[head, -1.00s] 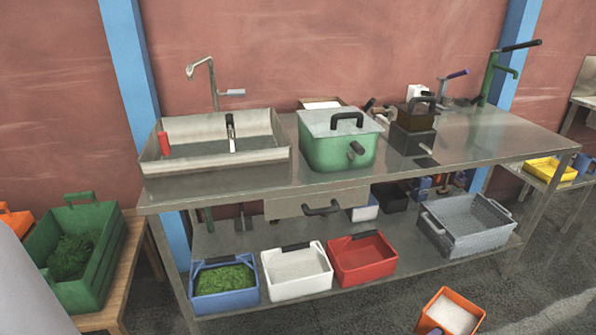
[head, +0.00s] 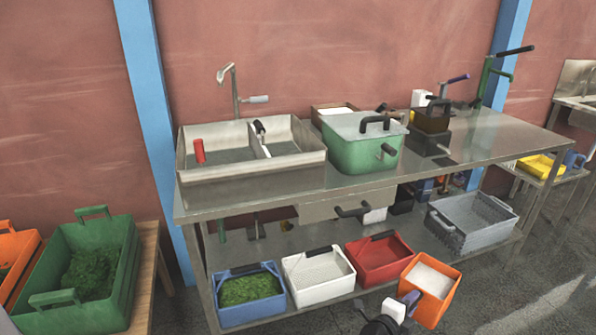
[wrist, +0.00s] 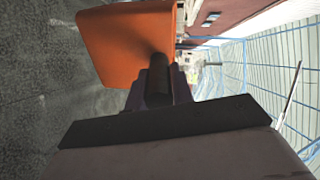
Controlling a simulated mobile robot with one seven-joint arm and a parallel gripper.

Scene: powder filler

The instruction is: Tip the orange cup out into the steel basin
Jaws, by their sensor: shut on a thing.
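The orange cup (head: 412,298) is an open, square-sided container with white powder inside. In the head view it is at the lower right, in front of the bench's lower shelf, tilted somewhat. My gripper (head: 408,306) is shut on its dark handle; the cup (wrist: 125,45) and handle (wrist: 160,82) also show in the wrist view. The steel basin (head: 245,185) is on the bench top at the left, up and left of the cup. It has a divider, and a red cylinder (head: 199,151) at its left. The basin's floor is partly hidden by its front wall.
A green lidded box (head: 350,153) stands right of the basin. A tap (head: 232,88) rises behind the basin. Blue (head: 225,319), white (head: 310,299) and red (head: 372,276) bins are on the lower shelf (head: 290,243). A green crate (head: 125,280) is at the left.

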